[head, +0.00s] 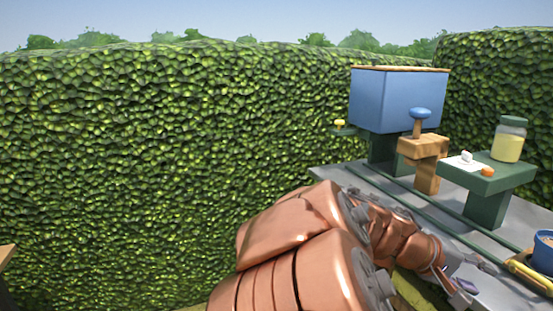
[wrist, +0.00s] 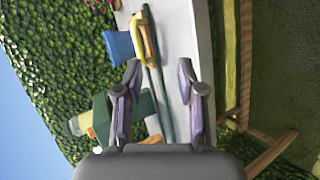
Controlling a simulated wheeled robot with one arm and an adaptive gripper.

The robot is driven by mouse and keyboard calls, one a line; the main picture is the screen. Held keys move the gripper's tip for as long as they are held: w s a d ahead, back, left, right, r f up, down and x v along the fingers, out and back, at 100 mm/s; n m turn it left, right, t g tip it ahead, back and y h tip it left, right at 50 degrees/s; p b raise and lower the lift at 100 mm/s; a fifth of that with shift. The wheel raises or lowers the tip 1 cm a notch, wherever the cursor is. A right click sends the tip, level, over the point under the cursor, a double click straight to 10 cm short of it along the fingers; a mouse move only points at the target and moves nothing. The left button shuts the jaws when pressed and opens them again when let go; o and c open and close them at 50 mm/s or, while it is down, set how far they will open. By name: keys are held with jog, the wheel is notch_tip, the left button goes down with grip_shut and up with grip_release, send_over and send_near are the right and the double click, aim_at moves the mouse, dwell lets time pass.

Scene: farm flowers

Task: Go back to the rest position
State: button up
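My gripper (wrist: 160,82) is open in the wrist view, its two fingers well apart with nothing between them. Behind the gap lie the grey table top (wrist: 178,40) and dark green rods. In the head view my copper-coloured arm reaches to the lower right, and my gripper (head: 466,286) is at its end by the grey table (head: 487,237), small and partly unclear.
A blue box (head: 398,102) stands on a green support. A wooden stand (head: 424,150) bears a blue-capped knob. A green stand (head: 487,181) holds a jar (head: 508,142). A blue pot (head: 544,248) and yellow tool (head: 528,275) are at right. A hedge (head: 150,150) fills the left.

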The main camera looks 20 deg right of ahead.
jog(key=a+r+n+t+y+p, duration=0.1)
jog(key=a+r+y+p, duration=0.2)
jog(key=a+p, duration=0.4)
jog(key=s+a+r+n+t+y+p, duration=0.1)
jog(key=a+r+y+p, duration=0.3)
jog(key=a, duration=1.1)
jog(key=s+a+r+n+t+y+p, duration=0.1)
jog(key=a+r+n+y+p, duration=0.2)
jog(key=a+p, duration=0.7)
jog(key=shift+a+r+t+y+p, duration=0.3)
jog(key=shift+a+y+p, duration=0.1)
jog(key=shift+a+y, duration=0.3)
jog(key=shift+d, duration=0.2)
